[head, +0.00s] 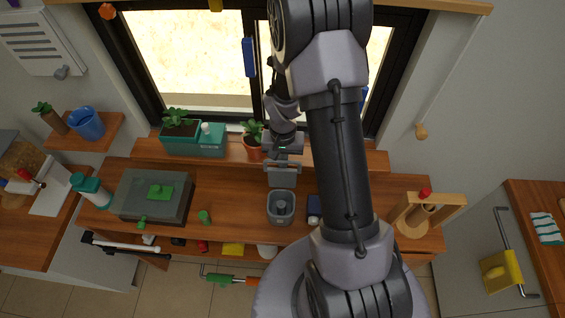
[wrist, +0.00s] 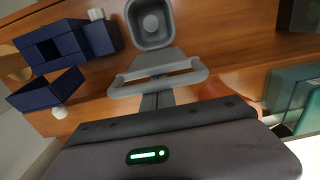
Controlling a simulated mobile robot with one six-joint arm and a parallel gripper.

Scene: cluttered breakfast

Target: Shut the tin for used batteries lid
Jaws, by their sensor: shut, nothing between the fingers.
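The tin (head: 281,208) is a grey square container on the wooden counter, open at the top with a round shape inside. Its grey lid (head: 282,180) stands raised at the tin's back edge. In the wrist view the tin (wrist: 150,22) is at the top, and the lid (wrist: 155,60) with its wide bar-like handle is in the middle. My gripper (head: 283,150) is just behind and above the lid. Its narrow shut fingers (wrist: 157,100) show close to the handle in the wrist view; whether they touch it I cannot tell.
A navy box (head: 314,208) stands right of the tin; it shows open in the wrist view (wrist: 60,47). A potted plant (head: 253,148) and a teal planter (head: 196,139) stand left of my gripper. A grey case (head: 140,197) is farther left, a wooden stand (head: 425,212) at right.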

